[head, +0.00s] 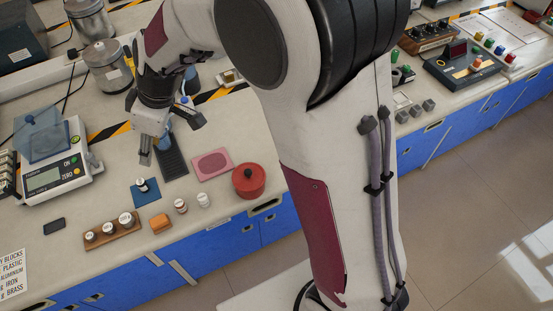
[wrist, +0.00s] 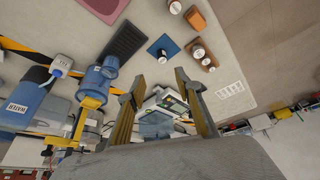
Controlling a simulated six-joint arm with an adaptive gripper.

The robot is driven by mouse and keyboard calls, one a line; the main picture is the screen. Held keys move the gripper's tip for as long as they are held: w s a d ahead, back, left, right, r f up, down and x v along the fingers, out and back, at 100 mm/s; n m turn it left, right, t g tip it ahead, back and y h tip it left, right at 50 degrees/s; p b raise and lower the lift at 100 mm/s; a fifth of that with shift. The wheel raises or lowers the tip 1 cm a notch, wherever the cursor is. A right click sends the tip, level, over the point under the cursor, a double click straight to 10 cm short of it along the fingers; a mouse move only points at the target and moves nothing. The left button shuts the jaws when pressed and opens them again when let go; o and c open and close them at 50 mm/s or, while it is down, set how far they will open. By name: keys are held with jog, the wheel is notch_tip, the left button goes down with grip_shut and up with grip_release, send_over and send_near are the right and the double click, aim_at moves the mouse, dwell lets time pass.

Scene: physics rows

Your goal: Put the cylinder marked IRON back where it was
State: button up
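A small dark cylinder with a white top (head: 143,186) stands on a blue square mat (head: 152,201); the wrist view shows it too (wrist: 161,57). A wooden block (head: 128,236) left of the mat holds several white-topped cylinders (head: 108,228). No label on these tops is readable, so I cannot tell which is marked IRON. My gripper (head: 172,142) is above the bench behind the mat, apart from the cylinders. In the wrist view its fingers (wrist: 157,103) are spread, with nothing held between them.
A balance (head: 52,178) with a clear blue cover stands left. A black pad (head: 171,158), pink tray (head: 212,163) and red pot (head: 249,180) lie right. Metal canisters (head: 106,65) stand behind.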

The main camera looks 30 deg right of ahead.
jog(key=s+d+r+m+t+h, duration=0.2)
jog(key=s+d+r+m, duration=0.4)
jog(key=s+d+r, duration=0.5)
jog(key=s+d+m+h, duration=0.1)
jog(key=s+d+m, duration=0.1)
jog(key=s+d, duration=0.2)
jog(key=s+d+m+t+h, duration=0.1)
jog(key=s+d+m, duration=0.2)
jog(key=s, duration=0.6)
jog(key=shift+s+d+m, duration=0.25)
jog(key=shift+d+m, duration=0.05)
jog(key=shift+d, duration=0.7)
jog(key=shift+r, duration=0.1)
